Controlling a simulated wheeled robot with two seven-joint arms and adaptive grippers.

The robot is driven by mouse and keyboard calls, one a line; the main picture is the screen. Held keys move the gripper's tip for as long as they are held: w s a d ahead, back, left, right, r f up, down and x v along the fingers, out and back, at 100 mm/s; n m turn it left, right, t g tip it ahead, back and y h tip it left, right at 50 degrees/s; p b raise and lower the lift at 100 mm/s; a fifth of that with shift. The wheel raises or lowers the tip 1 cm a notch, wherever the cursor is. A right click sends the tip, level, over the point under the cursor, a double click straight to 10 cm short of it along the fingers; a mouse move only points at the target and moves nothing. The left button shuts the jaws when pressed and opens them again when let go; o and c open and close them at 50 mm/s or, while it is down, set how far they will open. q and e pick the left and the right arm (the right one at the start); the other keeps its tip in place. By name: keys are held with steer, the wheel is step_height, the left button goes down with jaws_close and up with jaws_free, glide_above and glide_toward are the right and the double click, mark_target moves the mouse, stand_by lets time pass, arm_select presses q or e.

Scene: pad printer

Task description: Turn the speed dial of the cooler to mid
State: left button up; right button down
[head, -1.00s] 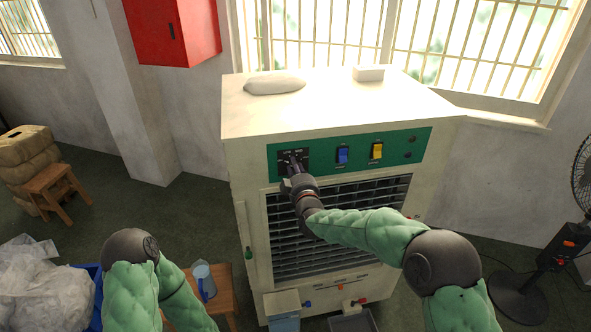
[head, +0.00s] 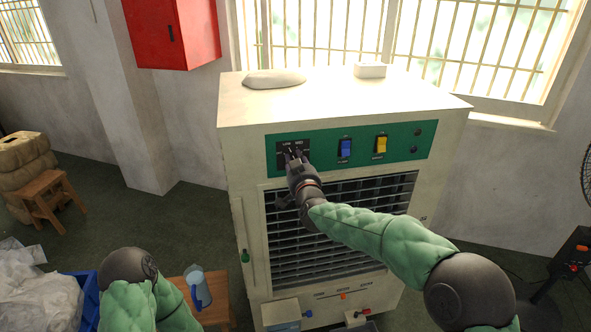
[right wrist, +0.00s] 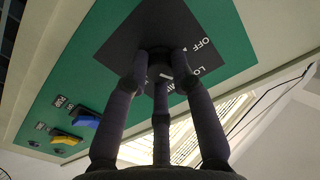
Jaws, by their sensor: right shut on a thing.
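The cooler (head: 232,180) is a tall cream cabinet with a green control panel (head: 402,131) across its upper front. Its speed dial is a dark knob on a black plate (head: 284,143) at the panel's left. My right gripper (head: 294,153) is at this plate and hides most of the dial in the head view. In the right wrist view the gripper's fingers are closed around the dial (right wrist: 159,68). The printed words OFF and LO show beside it, but the dial's pointing direction is not clear. My left gripper is out of view; only that arm shows at lower left.
A blue switch (head: 346,148) and a yellow switch (head: 381,145) sit right of the dial. A louvred grille (head: 335,255) lies below the panel. A wooden stool with a jug (head: 198,290) stands at lower left. A red wall box (head: 170,32) hangs behind.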

steer(key=shift+d+r+m+b, duration=0.1)
steer(key=shift+r+m+b, duration=0.05)
steer(key=shift+m+b, duration=2)
steer(key=shift+d+r+m+b, duration=0.15)
steer(key=shift+m+b, duration=1.3)
steer(key=shift+m, duration=1.3)
steer(key=shift+a, duration=0.1)
steer(key=c, duration=1.1)
jaws_free()
steer(key=shift+o, duration=0.2)
steer(key=shift+f, duration=0.1)
steer(key=shift+f, duration=0.1)
